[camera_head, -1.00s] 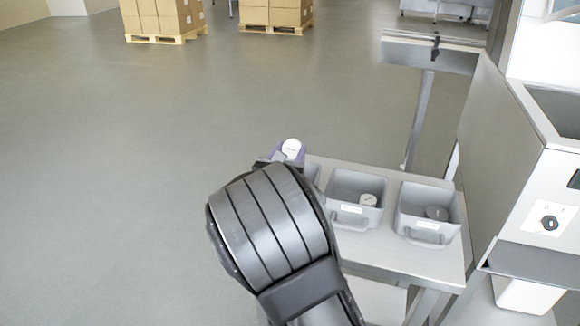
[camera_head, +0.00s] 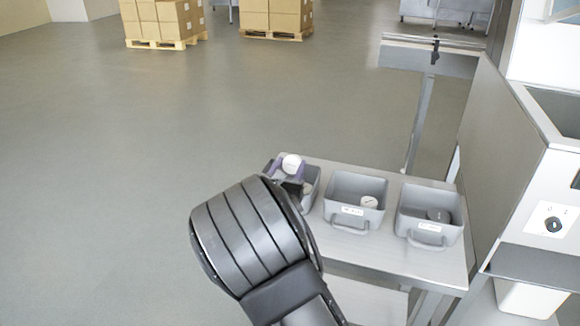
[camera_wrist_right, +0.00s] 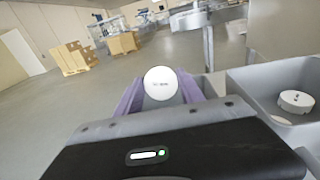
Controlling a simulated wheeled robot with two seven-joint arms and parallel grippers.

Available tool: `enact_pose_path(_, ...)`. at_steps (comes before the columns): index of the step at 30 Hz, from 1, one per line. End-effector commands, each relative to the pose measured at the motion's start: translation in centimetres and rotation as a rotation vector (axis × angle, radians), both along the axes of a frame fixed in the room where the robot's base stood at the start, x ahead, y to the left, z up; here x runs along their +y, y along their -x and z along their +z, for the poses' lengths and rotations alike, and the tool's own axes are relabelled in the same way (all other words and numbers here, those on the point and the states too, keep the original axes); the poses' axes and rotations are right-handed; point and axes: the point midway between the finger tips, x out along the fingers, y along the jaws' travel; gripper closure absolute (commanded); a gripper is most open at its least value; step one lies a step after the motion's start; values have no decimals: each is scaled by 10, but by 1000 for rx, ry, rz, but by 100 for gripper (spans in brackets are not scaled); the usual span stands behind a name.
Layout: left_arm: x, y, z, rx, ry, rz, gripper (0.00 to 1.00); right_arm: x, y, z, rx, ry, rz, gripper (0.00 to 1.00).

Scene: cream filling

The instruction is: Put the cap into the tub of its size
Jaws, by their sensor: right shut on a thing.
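A white round cap (camera_head: 291,164) is held between the purple fingertips of my right gripper (camera_head: 287,174). The cap also shows in the right wrist view (camera_wrist_right: 160,83), with a purple finger on each side. In the head view the gripper is at the left tub (camera_head: 311,204), which my arm partly hides. The middle tub (camera_head: 343,213) holds a whitish cap (camera_head: 369,202), also seen in the right wrist view (camera_wrist_right: 297,101). The right tub (camera_head: 415,224) holds a dark grey cap (camera_head: 438,215). The tub labels are too small to read. My left gripper is not in view.
The tubs stand in a row on a metal table (camera_head: 390,258). A grey panel and white machine (camera_head: 548,215) stand close on the right. Boxes on pallets (camera_head: 160,42) are far back, and the floor to the left is clear.

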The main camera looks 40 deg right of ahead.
Motion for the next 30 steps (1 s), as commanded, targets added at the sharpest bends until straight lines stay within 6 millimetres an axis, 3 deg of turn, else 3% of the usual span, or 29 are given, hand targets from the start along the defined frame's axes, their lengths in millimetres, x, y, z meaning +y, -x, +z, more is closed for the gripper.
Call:
enact_pose_path(8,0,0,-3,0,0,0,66,0,0,-6,-1,1,-1,92)
enact_pose_path(9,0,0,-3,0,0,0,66,0,0,-6,-1,1,-1,54)
enact_pose_path(17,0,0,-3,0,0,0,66,0,0,-6,0,0,-1,33)
enact_pose_path(25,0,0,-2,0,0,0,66,0,0,-4,0,0,0,33)
enact_pose_path(30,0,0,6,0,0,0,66,0,0,9,-1,1,1,33)
